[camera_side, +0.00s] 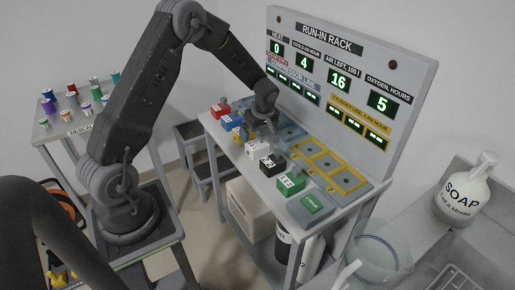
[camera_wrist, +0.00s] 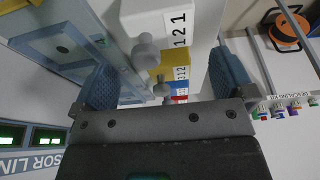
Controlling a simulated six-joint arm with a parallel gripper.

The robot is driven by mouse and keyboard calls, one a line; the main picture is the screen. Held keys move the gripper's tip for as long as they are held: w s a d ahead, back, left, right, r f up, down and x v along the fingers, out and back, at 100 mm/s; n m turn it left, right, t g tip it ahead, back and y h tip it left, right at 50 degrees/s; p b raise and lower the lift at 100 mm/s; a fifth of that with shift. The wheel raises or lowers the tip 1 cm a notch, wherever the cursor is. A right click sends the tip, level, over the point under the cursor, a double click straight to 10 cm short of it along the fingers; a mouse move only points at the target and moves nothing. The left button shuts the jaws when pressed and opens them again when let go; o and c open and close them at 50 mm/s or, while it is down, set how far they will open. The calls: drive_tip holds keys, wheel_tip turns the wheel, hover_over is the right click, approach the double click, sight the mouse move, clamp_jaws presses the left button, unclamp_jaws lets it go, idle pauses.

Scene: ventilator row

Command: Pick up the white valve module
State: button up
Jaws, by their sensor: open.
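The white valve module (camera_side: 257,149) stands in the row on the bench, between the yellow module (camera_side: 242,134) and the black module. In the wrist view the white module (camera_wrist: 165,22) is at the top centre, marked 121, with a grey knob on its side. In the wrist view my gripper (camera_wrist: 162,78) is open. Its two blue-grey fingers stand wide apart, with nothing held between them.
Red (camera_side: 220,110), blue (camera_side: 231,121), black (camera_side: 272,165) and green (camera_side: 290,181) modules stand in the same row. The run-in rack panel (camera_side: 345,80) rises behind the bench. Yellow-framed bays (camera_side: 326,163) lie behind the row. A soap bottle (camera_side: 465,194) stands at right.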

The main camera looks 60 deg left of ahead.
sight(256, 142)
drive_tip(key=x, duration=0.4)
drive_tip(key=shift+s+d+f, duration=0.1)
drive_tip(key=shift+d+f, duration=0.1)
drive_tip(key=shift+f, duration=0.3)
drive_tip(key=shift+c, duration=0.4)
drive_tip(key=c, duration=1)
drive_tip(key=shift+r, duration=0.15)
